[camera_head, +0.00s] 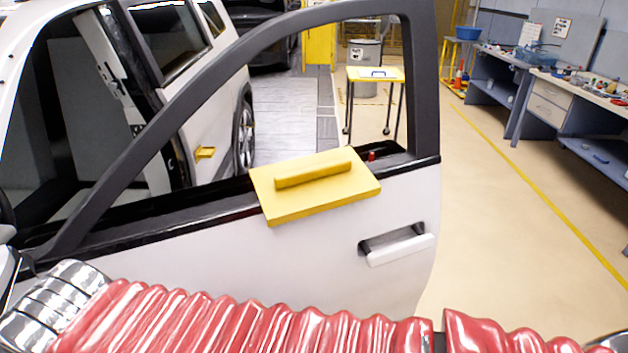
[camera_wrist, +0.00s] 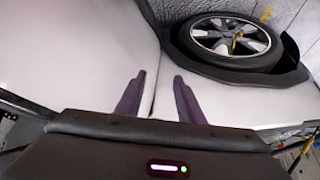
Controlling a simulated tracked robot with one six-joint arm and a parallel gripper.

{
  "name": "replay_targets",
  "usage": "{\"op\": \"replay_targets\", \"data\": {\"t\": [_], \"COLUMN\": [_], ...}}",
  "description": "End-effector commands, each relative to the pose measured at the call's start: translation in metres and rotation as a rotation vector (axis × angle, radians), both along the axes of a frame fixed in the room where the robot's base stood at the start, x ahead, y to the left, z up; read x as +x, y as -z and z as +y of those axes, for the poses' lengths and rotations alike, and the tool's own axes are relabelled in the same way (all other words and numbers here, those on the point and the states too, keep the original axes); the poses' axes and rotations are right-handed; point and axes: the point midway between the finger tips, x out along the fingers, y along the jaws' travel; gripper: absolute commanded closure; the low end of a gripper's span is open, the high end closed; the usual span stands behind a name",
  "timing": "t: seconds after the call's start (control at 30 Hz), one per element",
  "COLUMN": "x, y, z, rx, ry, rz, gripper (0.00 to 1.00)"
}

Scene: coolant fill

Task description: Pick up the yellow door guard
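The yellow door guard (camera_head: 302,205) is a flat yellow block with a raised bar handle (camera_head: 312,174) on top. In the head view it sits over the window sill of the open white car door (camera_head: 160,262), near the middle of the picture. My gripper (camera_wrist: 156,97) shows only in the wrist view. Its two dark fingers are apart with nothing between them. They point toward white car body panels, and the door guard is not in that view. The gripper's distance from the guard cannot be told.
The dark window frame (camera_head: 424,75) arches above the guard. A white door handle (camera_head: 398,247) is below right. A small yellow-topped cart (camera_head: 376,74) stands behind, and workbenches (camera_head: 572,102) line the right. Floor right of the door is clear. The wrist view shows a car wheel (camera_wrist: 230,38).

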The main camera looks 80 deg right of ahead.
Motion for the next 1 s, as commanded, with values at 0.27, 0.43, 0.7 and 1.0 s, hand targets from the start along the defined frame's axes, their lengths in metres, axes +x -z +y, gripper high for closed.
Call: {"op": "replay_targets", "data": {"t": [0.27,0.43,0.7,1.0], "x": [-0.001,-0.012,-0.045,-0.090], "y": [-0.007,-0.021,-0.060,-0.114], "z": [-0.085,-0.157,-0.264,-0.360], "rx": [-0.256,-0.441,-0.622,-0.667], "ry": [-0.066,-0.123,-0.198,-0.260], "rz": [0.207,0.430,0.830,1.295], "gripper": [0.66,0.66,0.66,0.66]}}
